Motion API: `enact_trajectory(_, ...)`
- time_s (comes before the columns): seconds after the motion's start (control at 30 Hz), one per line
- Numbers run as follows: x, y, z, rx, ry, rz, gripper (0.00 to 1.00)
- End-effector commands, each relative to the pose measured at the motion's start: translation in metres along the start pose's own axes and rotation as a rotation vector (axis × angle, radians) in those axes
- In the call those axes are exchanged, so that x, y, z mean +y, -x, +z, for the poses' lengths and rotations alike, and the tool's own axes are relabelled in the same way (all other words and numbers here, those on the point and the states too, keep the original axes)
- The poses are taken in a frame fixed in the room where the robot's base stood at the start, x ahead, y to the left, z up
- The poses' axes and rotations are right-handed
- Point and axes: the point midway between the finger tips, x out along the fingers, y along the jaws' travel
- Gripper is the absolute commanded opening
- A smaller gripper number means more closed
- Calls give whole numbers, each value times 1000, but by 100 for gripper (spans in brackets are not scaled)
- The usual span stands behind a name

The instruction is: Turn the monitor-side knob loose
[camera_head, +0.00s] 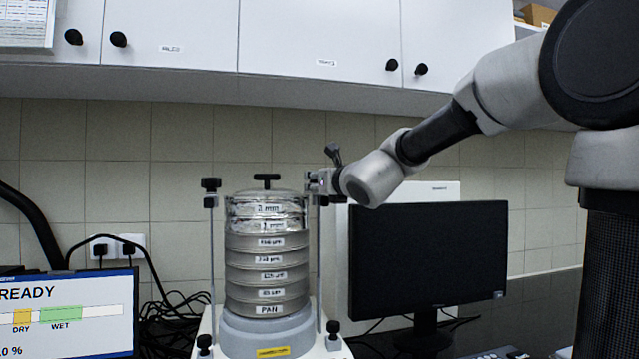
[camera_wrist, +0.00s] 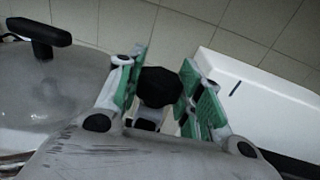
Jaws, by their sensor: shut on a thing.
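The sieve shaker (camera_head: 267,255) stands on the bench with a stack of labelled sieves and a rod on each side. The monitor-side knob (camera_wrist: 160,87) is black and sits between the green pads of my gripper (camera_wrist: 160,92) in the wrist view. My gripper (camera_head: 318,183) is shut on it at the top of the right rod (camera_head: 319,250). In the head view my gripper mostly hides this knob. The other knob (camera_head: 211,184) sits on top of the left rod. The lid's black handle (camera_head: 266,178) shows at the stack's top and in the wrist view (camera_wrist: 40,32).
The black monitor (camera_head: 428,262) stands right of the shaker, below my arm, with a white box (camera_head: 440,190) behind it. A screen reading READY (camera_head: 65,312) is at the lower left. White cupboards (camera_head: 320,45) hang above. Cables (camera_head: 165,325) lie left of the shaker.

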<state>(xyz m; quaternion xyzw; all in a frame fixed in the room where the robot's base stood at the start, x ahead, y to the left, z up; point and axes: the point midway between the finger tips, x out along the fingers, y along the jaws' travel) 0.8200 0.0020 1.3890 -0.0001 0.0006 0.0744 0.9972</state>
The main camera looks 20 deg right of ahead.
Motion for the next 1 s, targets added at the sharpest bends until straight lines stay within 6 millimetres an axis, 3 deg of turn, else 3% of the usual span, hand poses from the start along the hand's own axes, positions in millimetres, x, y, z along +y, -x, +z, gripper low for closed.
enact_trajectory(0.27, 0, 0, 1, -2, 0, 0, 12)
enact_trajectory(0.3, 0, 0, 1, -2, 0, 0, 40)
enact_trajectory(0.4, 0, 0, 1, -2, 0, 0, 58)
enact_trajectory(0.77, 0, 3, 1, -2, 0, 1, 59)
enact_trajectory(0.87, 0, 14, 1, -3, 2, 1, 59)
enact_trajectory(1.0, 0, 42, 2, -5, 2, 1, 59)
